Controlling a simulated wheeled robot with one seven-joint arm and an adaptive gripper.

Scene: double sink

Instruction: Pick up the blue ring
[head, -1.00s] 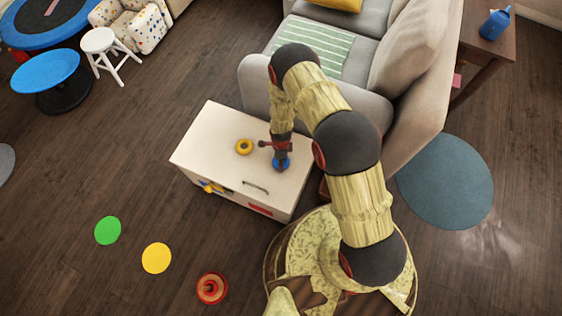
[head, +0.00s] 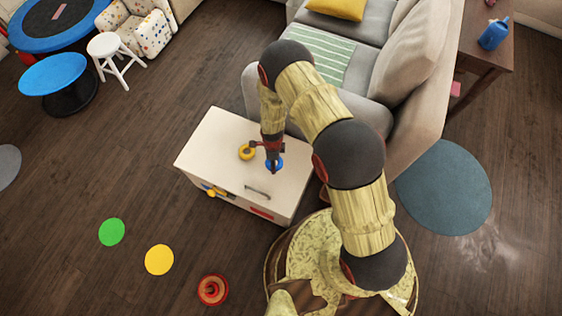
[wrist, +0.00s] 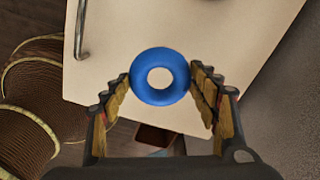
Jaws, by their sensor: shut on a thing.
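The blue ring (head: 276,163) is between the two fingers of my gripper (head: 271,158), over the white cabinet (head: 222,132). In the wrist view the blue ring (wrist: 142,88) sits between the fingertips of my gripper (wrist: 160,80), with a finger against each side and its hole facing the camera. The ring appears to be raised off the cabinet top, though the height is hard to tell.
A grey sofa (head: 425,110) stands behind and right. A red round piece (head: 212,290) and green (head: 112,232) and yellow (head: 159,260) discs lie on the floor, with bare floor around.

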